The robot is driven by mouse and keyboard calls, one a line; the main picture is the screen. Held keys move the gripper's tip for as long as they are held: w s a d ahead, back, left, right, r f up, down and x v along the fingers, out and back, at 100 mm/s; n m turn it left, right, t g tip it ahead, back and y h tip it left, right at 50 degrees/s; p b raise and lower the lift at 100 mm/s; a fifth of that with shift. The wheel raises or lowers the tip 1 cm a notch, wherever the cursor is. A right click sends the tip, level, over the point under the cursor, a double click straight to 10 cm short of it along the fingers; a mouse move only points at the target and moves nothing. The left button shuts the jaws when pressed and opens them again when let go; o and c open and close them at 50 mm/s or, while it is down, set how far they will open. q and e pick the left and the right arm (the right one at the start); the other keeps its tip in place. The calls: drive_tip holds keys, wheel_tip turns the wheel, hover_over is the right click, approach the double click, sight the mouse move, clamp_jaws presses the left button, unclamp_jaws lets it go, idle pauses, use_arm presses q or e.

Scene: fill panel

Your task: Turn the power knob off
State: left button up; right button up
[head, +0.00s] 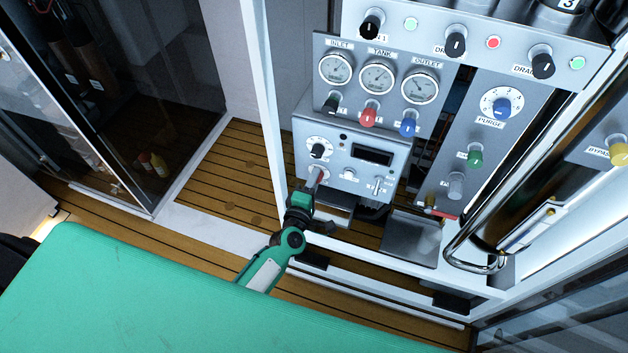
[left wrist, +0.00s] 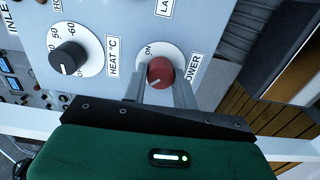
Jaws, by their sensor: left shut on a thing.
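The red power knob (left wrist: 160,72) is on the grey control panel (left wrist: 125,22), beside the POWER label and below an ON mark. A short pale mark shows on its face, toward the lower left in the left wrist view. My left gripper (head: 317,180) reaches up to the lower left of the panel in the head view. In the left wrist view its two fingers lie on either side of the red knob, shut on it. In the head view the gripper mostly hides this knob. My right gripper is not in view.
The black heat knob (left wrist: 68,57) is beside the power knob. A dark display (head: 372,156) and a small toggle (head: 377,184) are close to the right. Gauges and coloured knobs sit above. A white upright post (head: 268,120) stands left of the panel.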

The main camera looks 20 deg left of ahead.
use_arm(q)
drive_tip(key=o, duration=1)
drive_tip(key=s, duration=0.9)
drive_tip(key=s+b, duration=0.1)
drive_tip(key=s, duration=0.4)
drive_tip(key=shift+a, duration=0.25)
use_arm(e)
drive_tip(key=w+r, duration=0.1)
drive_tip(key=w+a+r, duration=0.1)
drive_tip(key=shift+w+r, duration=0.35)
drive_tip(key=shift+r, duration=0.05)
use_arm(q)
drive_tip(key=shift+w, duration=0.1)
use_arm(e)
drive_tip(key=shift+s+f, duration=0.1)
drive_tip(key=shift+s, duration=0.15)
